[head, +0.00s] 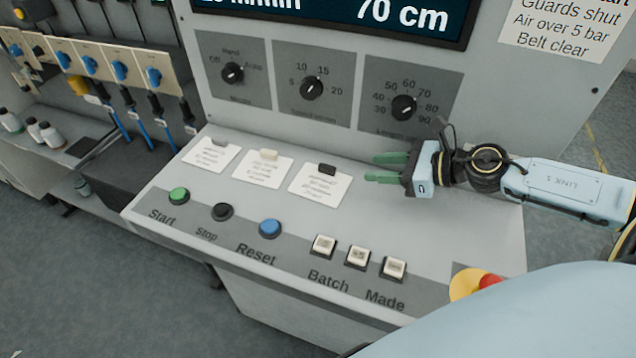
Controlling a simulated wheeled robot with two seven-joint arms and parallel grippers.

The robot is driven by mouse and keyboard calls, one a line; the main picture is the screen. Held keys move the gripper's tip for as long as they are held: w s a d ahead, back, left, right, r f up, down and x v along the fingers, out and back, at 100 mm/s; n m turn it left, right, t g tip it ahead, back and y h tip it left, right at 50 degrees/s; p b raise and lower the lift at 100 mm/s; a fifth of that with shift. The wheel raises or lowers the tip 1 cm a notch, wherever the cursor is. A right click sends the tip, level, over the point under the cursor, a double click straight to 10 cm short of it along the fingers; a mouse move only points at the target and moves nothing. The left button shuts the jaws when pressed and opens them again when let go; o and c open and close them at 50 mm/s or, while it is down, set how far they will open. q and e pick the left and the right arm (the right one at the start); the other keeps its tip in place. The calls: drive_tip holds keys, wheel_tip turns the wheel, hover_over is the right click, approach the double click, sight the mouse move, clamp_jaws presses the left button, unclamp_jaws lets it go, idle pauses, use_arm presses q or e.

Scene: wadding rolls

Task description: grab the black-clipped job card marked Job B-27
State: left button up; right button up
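Three white job cards lie in a row on the sloped console. The right one is the black-clipped card (319,187), with its dark clip (327,170) at the top edge. The middle card (262,171) has a cream clip and the left card (210,156) a grey clip. The print on all three is too small to read. My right gripper (372,168) has green fingers, spread apart with nothing between them. It points left, a short way to the right of the black-clipped card and apart from it. My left gripper is out of view.
Below the cards are the green Start (179,196), black Stop (223,212) and blue Reset (270,229) buttons, then white counters (358,257) and a red emergency stop (490,284). The upright panel with dials (403,107) rises behind.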

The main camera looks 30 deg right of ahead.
sight(330, 167)
drive_tip(key=x, duration=0.3)
drive_tip(key=shift+w, duration=0.15)
drive_tip(key=shift+p+x, duration=0.35)
drive_tip(key=shift+x, duration=1.05)
drive_tip(key=shift+w+a+f, duration=0.1)
drive_tip(key=shift+w+a, duration=0.2)
drive_tip(key=shift+a, duration=0.05)
drive_tip(key=p+x, duration=0.1)
drive_tip(key=x, duration=0.2)
drive_tip(key=shift+a, duration=0.1)
drive_tip(key=shift+w+a+f, duration=0.3)
drive_tip(key=shift+w, duration=0.15)
clamp_jaws()
